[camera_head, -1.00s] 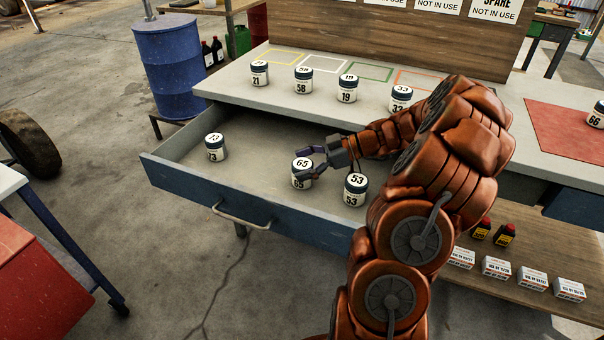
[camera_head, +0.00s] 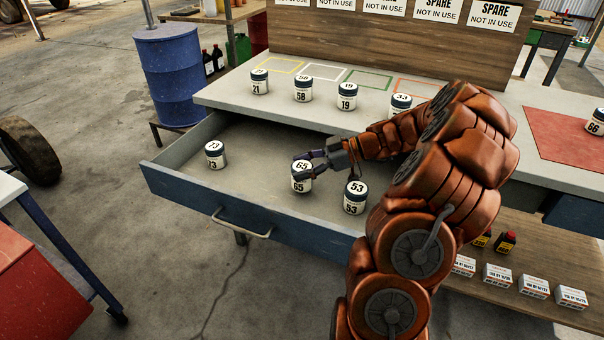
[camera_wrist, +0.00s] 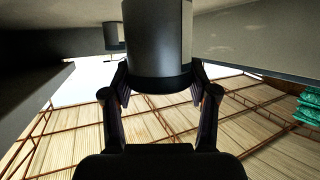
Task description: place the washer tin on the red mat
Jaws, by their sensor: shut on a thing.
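My gripper (camera_head: 303,165) is shut on tin 65 (camera_head: 300,184), in the open drawer. In the wrist view the held tin (camera_wrist: 158,45) looks dark between both fingers. It looks upright, and I cannot tell whether it touches the drawer floor. Tin 73 (camera_head: 215,156) and tin 53 (camera_head: 355,199) stand in the drawer to its left and right. The red mat (camera_head: 565,138) lies on the bench top at the right.
Tin 66 (camera_head: 596,122) stands at the red mat's right side. Tins 21 (camera_head: 260,83), 58 (camera_head: 303,89), 19 (camera_head: 347,97) and 33 (camera_head: 400,104) line the bench top near coloured outlines. The drawer's front wall (camera_head: 240,212) borders the held tin's space. Small boxes (camera_head: 533,286) sit on the lower shelf.

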